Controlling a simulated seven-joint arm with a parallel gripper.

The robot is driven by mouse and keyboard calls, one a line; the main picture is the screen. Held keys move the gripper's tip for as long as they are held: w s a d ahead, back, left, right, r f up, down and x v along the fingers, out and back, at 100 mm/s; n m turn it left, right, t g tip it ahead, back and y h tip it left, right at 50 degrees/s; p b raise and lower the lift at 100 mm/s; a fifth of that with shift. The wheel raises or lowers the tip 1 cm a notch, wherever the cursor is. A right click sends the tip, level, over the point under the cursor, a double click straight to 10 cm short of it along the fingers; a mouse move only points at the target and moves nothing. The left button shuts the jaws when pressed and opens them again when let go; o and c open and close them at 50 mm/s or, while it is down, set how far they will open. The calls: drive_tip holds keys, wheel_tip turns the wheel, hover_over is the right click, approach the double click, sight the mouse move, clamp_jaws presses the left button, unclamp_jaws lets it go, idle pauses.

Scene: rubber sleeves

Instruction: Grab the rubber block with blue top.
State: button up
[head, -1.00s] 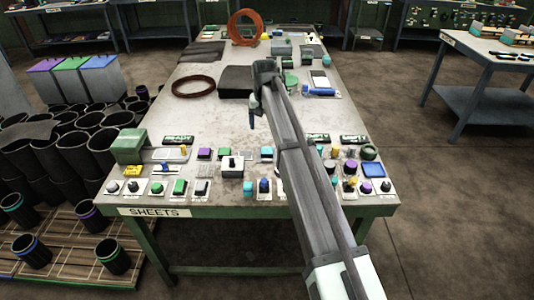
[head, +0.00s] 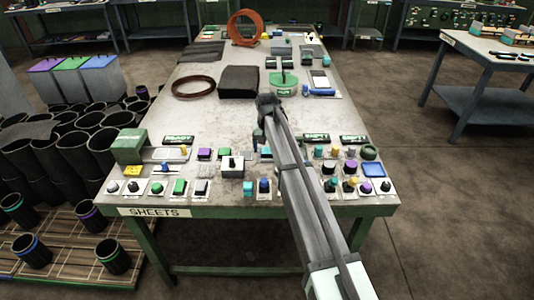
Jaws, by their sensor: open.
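A tall grey block with a blue top (head: 100,62) stands at the left, beyond the table's left edge. Beside it stand similar blocks with a green top (head: 71,63) and a purple top (head: 46,65). My gripper (head: 259,141) is over the middle of the table, far to the right of the blue-topped block and apart from it. It points down and is open, with nothing visible in it. The fingertips are small and partly hidden by the arm.
The table (head: 205,120) carries rows of buttons and knobs at its front edge. Several black rubber sleeves (head: 68,152) crowd the floor at the left.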

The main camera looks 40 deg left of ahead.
drive_tip(key=shift+f, duration=0.65)
drive_tip(key=c, duration=1.1)
drive_tip(key=shift+w, duration=0.1)
drive_tip(key=shift+c, duration=0.2)
drive_tip(key=shift+a+r, duration=0.1)
drive_tip(key=shift+r, duration=0.05)
